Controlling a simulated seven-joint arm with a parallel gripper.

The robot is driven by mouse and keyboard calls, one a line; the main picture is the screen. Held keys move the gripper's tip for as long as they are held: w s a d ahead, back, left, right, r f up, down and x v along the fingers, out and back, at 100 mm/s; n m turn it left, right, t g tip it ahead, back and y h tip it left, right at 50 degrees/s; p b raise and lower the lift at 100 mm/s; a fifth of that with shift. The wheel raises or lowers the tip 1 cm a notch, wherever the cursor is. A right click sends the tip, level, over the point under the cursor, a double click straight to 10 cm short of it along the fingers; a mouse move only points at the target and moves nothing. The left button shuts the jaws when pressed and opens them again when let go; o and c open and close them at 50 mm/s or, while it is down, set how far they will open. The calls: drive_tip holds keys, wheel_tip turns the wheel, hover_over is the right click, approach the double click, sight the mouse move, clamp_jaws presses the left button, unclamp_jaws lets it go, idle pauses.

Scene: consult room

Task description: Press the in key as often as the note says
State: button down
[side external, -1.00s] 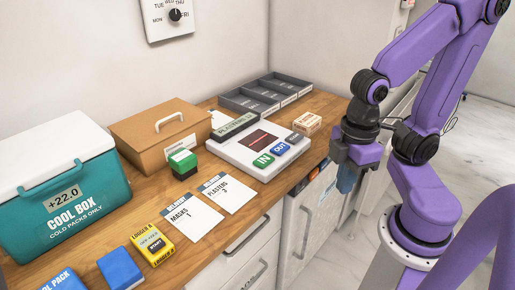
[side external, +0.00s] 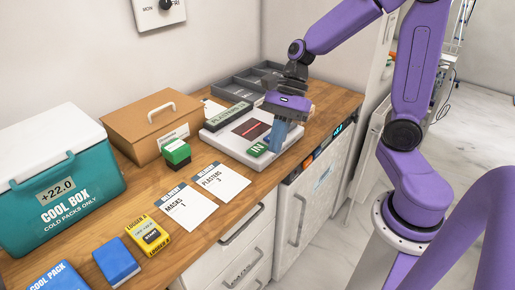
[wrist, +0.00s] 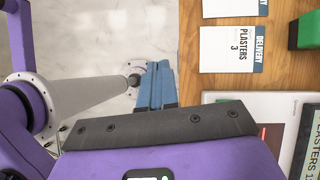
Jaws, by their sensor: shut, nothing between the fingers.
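The white keypad unit (side external: 215,143) stands on the wooden counter, with a dark screen and a label plate (side external: 231,115) reading PLASTERS. Its green IN key (side external: 257,149) shows just left of my fingers. The OUT key is hidden behind them. My gripper (side external: 277,150) is shut and empty, fingers pointing down near the keys; I cannot tell whether they touch anything. In the wrist view its blue fingers (wrist: 157,66) appear over the floor side, beside the counter edge. The delivery note reading PLASTERS 3 (side external: 222,181) lies flat; it also shows in the wrist view (wrist: 226,50).
A second delivery note, MASKS 1 (side external: 187,208), lies beside it. Free floor lies right of the counter.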

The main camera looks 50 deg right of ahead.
drive_tip(key=w+d+m+t+y, duration=0.2)
drive_tip(key=w+d+m, duration=0.2)
drive_tip(key=w+m, duration=0.35)
drive_tip(key=m+t, duration=0.3)
drive_tip(key=m, duration=0.5)
hover_over(261, 147)
drive_tip(key=shift+w+r, duration=0.15)
drive_tip(key=shift+r, duration=0.1)
drive_tip(key=shift+f, duration=4.4)
drive_tip(key=shift+f, duration=0.15)
drive_tip(key=shift+f, duration=0.3)
drive_tip(key=shift+f, duration=0.5)
drive_tip(key=shift+r, duration=0.95)
